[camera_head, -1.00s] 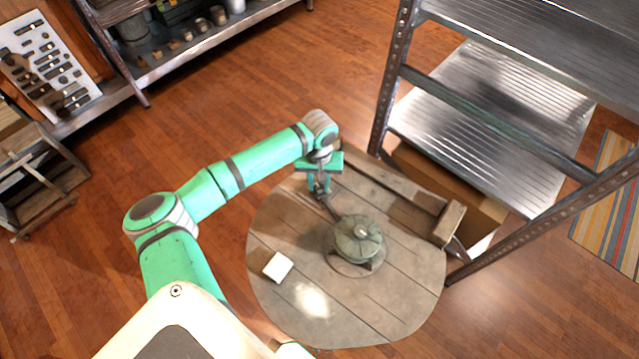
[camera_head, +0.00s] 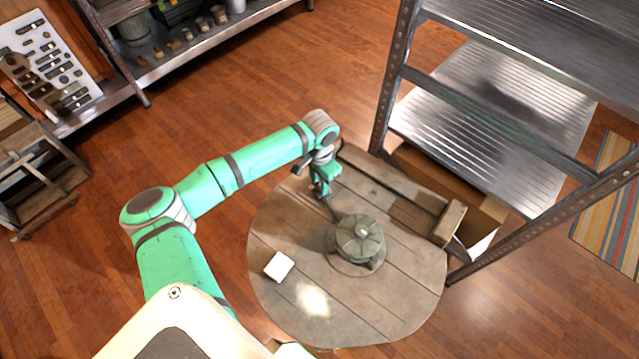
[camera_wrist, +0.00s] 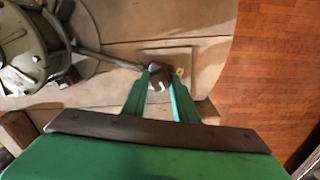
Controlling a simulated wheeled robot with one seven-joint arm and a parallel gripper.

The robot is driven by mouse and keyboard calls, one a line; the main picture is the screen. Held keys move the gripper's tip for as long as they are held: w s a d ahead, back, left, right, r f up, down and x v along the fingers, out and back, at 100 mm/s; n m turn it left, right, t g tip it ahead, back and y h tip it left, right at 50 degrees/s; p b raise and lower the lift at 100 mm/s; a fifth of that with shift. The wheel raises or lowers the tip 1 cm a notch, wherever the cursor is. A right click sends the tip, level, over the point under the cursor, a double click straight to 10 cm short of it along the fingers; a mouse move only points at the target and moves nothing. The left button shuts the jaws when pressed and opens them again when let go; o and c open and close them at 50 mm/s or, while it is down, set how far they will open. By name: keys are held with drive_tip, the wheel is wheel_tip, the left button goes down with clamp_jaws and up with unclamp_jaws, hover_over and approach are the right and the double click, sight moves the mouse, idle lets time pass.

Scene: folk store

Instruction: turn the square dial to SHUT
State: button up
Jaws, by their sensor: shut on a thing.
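A squat grey-green round device (camera_head: 359,238) stands on the round wooden table, with a thin rod (camera_head: 332,211) running from it toward my gripper (camera_head: 322,193). In the wrist view, the device (camera_wrist: 25,50) is at the upper left and the rod (camera_wrist: 110,58) ends by my fingertips. A small dark square dial (camera_wrist: 158,79) sits between the fingers of my gripper (camera_wrist: 163,75), over a pale square plate (camera_wrist: 183,58). My gripper is shut on the dial. Small white and orange marks show there, but I cannot read them or tell the dial's setting.
A white square block (camera_head: 278,266) lies on the round wooden table (camera_head: 380,315). A wooden bench-like piece (camera_head: 390,190) adjoins the table's far right side. A metal shelf rack (camera_head: 480,120) stands close on the right. The table's near part is mostly clear.

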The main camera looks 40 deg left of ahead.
sight(319, 187)
drive_tip(key=m, duration=0.3)
drive_tip(key=shift+m, duration=0.4)
drive_tip(key=m, duration=0.4)
drive_tip(key=shift+w+d, duration=0.1)
drive_tip(key=shift+m, duration=0.3)
drive_tip(key=shift+s, duration=0.2)
drive_tip(key=o, duration=1.1)
drive_tip(key=shift+c, duration=0.2)
wheel_tip(319, 187, up, 11)
drive_tip(key=shift+f, duration=0.1)
